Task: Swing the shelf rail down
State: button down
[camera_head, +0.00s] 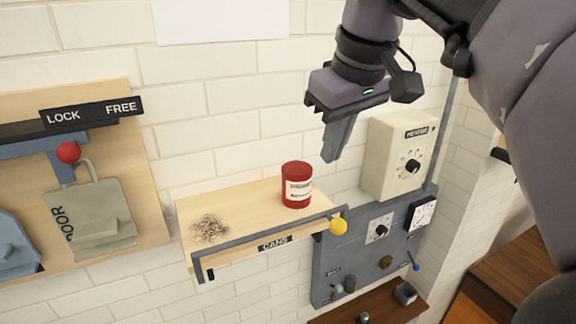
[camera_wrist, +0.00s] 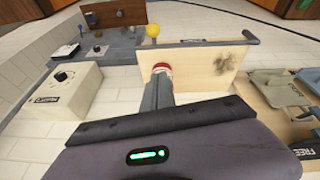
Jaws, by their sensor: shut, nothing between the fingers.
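The shelf rail (camera_head: 272,239) is a grey bar along the front edge of the small wooden shelf (camera_head: 240,199), raised above the board, with a yellow knob (camera_head: 338,227) at its right end. In the wrist view the rail (camera_wrist: 195,42) runs along the shelf's far edge, with the yellow knob (camera_wrist: 153,30) at its left end. A red can (camera_head: 297,185) stands upright on the shelf. My gripper (camera_head: 331,158) is shut and empty, in the air above and right of the can. In the wrist view my gripper's fingers (camera_wrist: 160,84) partly hide the can (camera_wrist: 162,68).
A dark scattered patch (camera_head: 210,228) lies on the shelf's left part. A beige heater box (camera_head: 393,158) and a grey control panel (camera_head: 350,262) are on the wall at right. A LOCK/FREE board (camera_head: 148,205) with a red knob (camera_head: 68,152) hangs at left.

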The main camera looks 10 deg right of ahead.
jog(key=b, duration=0.2)
send_over(327, 215)
jog(key=w+a, duration=0.1)
notch_tip(327, 215, down, 9)
jog(key=shift+s+d+f, duration=0.25)
jog(key=shift+s+f, duration=0.3)
jog(key=shift+s+d+f, duration=0.25)
jog(key=shift+s+f, duration=0.25)
jog(key=shift+f, duration=0.05)
jog(key=shift+s+d+f, duration=0.15)
jog(key=shift+s, duration=0.25)
jog(key=shift+w, duration=0.25)
jog(key=shift+f, duration=0.1)
